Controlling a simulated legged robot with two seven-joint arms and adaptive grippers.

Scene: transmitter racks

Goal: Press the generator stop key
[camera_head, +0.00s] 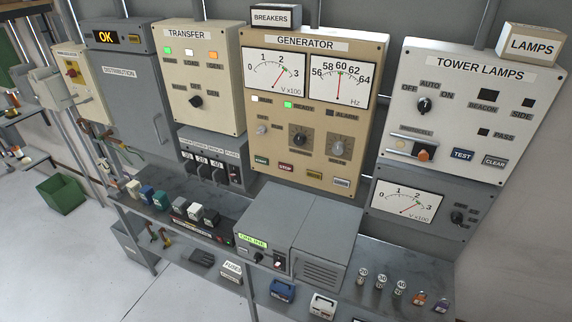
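The generator panel (302,111) is a tan box at the middle of the head view, with two white dials reading volts and hertz. The red stop key (285,168) sits in the row of keys along its lower edge. A green key (261,160) is to its left and two tan or grey keys are to its right. A green lamp (288,105) is lit beside the word READY. Neither of my grippers shows in this view, and nothing covers the stop key.
The transfer panel (198,75) hangs to the left and the tower lamps panel (473,110) to the right. Below, a grey ONLINE unit (290,236) stands on the shelf under the generator panel. A green bin (62,194) stands on the floor at left.

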